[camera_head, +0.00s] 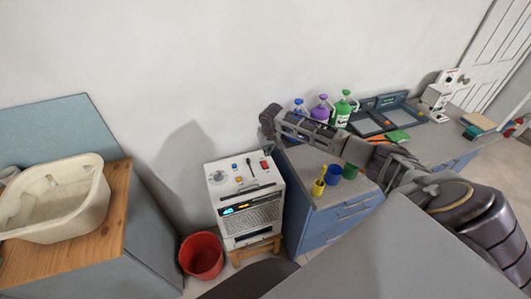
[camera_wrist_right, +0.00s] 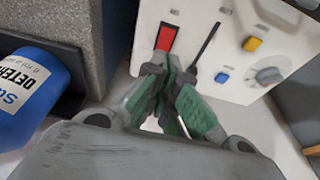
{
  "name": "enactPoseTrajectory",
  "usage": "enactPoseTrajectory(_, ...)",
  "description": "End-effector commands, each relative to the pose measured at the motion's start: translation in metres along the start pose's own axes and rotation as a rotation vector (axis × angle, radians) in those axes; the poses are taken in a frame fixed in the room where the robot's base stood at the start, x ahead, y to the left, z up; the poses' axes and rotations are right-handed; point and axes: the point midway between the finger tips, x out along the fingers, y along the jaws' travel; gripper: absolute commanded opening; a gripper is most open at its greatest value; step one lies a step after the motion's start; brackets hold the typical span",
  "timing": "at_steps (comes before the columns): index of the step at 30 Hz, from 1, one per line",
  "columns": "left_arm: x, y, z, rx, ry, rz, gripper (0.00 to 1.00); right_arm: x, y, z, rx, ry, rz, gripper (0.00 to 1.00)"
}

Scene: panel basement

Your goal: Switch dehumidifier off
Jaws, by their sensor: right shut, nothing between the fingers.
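The dehumidifier (camera_head: 247,215) is a white box on a small wooden stand against the wall, with a lit blue and orange display (camera_head: 241,208). Its top panel carries a red switch (camera_head: 264,165), a black slot or lever, a blue button, a yellow button and a dial. My left gripper is not in view.
A blue cabinet (camera_head: 340,218) stands right of the dehumidifier, with bottles, a yellow cup (camera_head: 318,187) and a blue cup (camera_head: 334,174). A red bucket (camera_head: 202,256) is on the floor to the left. A blue detergent bottle (camera_wrist_right: 30,95) is left of the gripper in the wrist view.

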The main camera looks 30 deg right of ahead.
Motion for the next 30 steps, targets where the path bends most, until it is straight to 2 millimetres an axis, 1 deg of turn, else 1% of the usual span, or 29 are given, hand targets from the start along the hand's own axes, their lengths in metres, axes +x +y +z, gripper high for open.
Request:
enactPoseTrajectory(9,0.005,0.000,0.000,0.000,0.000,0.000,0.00,-0.034,0.000,0.004,-0.001,0.000,-0.001,0.00)
enactPoseTrajectory(15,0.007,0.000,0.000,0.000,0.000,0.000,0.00,-0.050,0.000,0.005,-0.001,-0.001,0.000,0.00)
enactPoseTrajectory(21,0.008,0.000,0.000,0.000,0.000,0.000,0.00,-0.057,0.000,0.005,-0.001,-0.001,0.000,0.00)
enactPoseTrajectory(30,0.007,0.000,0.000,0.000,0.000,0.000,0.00,-0.057,0.000,0.005,-0.001,-0.001,0.000,0.00)
